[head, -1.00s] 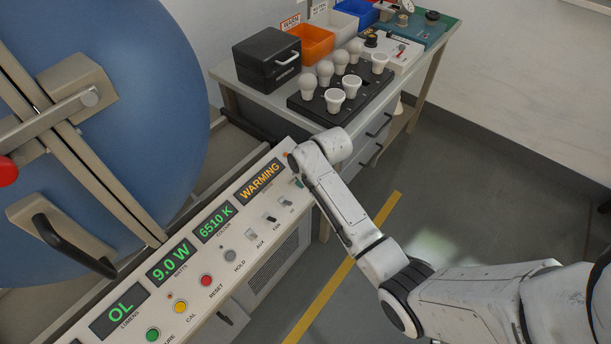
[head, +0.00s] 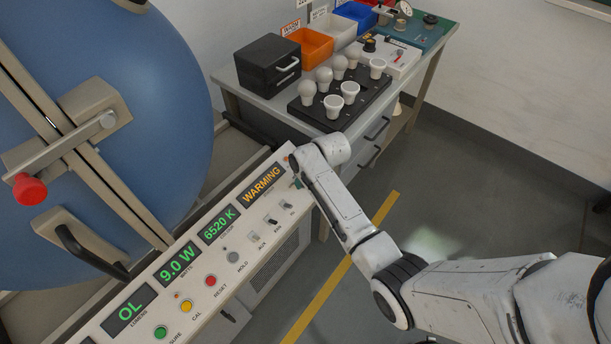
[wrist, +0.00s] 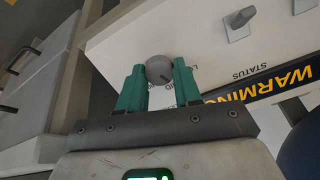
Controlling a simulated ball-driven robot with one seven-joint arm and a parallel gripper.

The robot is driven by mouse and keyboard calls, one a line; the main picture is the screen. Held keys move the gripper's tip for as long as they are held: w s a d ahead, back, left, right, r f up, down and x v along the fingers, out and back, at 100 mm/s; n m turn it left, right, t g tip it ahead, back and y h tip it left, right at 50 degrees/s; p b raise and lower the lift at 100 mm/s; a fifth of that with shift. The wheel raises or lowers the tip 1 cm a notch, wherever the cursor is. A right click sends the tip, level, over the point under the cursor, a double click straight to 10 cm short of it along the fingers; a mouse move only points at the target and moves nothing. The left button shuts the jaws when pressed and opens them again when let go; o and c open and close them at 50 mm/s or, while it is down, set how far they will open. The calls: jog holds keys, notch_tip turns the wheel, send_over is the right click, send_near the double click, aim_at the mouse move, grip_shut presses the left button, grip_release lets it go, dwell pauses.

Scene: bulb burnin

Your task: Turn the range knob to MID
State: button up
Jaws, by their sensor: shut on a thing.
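The range knob (wrist: 160,69) is a round grey knob on the white panel, seen in the wrist view between my fingertips. My gripper (wrist: 159,75) has two teal fingers, shut on the knob from both sides. A dark mark shows on the knob's face, but I cannot tell which setting it points at. Parts of the printed labels show beside the fingers, including "ID"; the rest is covered. In the head view, my arm hides the knob at the far end of the control panel (head: 213,258), and only a bit of teal finger shows.
The amber WARMING display (head: 263,184) and toggle switches (head: 272,221) sit close to my gripper. Beyond the panel, a black bulb tray (head: 331,118) and a black box (head: 268,63) stand on a bench. A big blue sphere (head: 160,110) fills the left. Floor at right is clear.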

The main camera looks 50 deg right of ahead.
jog(key=shift+m+p, duration=0.95)
jog(key=shift+m, duration=1.25)
jog(key=shift+d, duration=0.1)
jog(key=o, duration=1)
jog(key=shift+o, duration=0.2)
jog(key=shift+r, duration=0.1)
jog(key=v, duration=1)
jog(key=shift+d+r+p, duration=0.15)
jog(key=shift+r+p, duration=0.1)
jog(key=shift+p, duration=0.1)
jog(key=shift+s, duration=0.15)
